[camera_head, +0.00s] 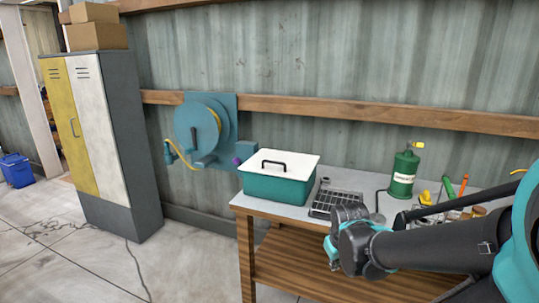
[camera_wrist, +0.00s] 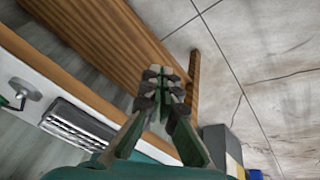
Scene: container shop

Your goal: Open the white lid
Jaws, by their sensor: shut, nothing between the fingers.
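The white lid (camera_head: 300,161) lies flat and closed on a teal box (camera_head: 272,188) at the left end of the workbench in the head view. A black bar handle (camera_head: 274,163) stands on top of the lid. The wrist view does not show the lid. My gripper (camera_wrist: 162,88) is shut and empty in the wrist view, its fingertips together in front of the bench's wooden edge. In the head view my arm reaches in from the right, and its end is to the right of the box and apart from it; the fingers cannot be made out there.
A grey gridded tray (camera_head: 334,203) lies on the workbench (camera_head: 243,201) between the box and my arm. A green gas canister (camera_head: 404,174) and several tools stand further right. A teal hose reel (camera_head: 205,133) hangs on the wall behind.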

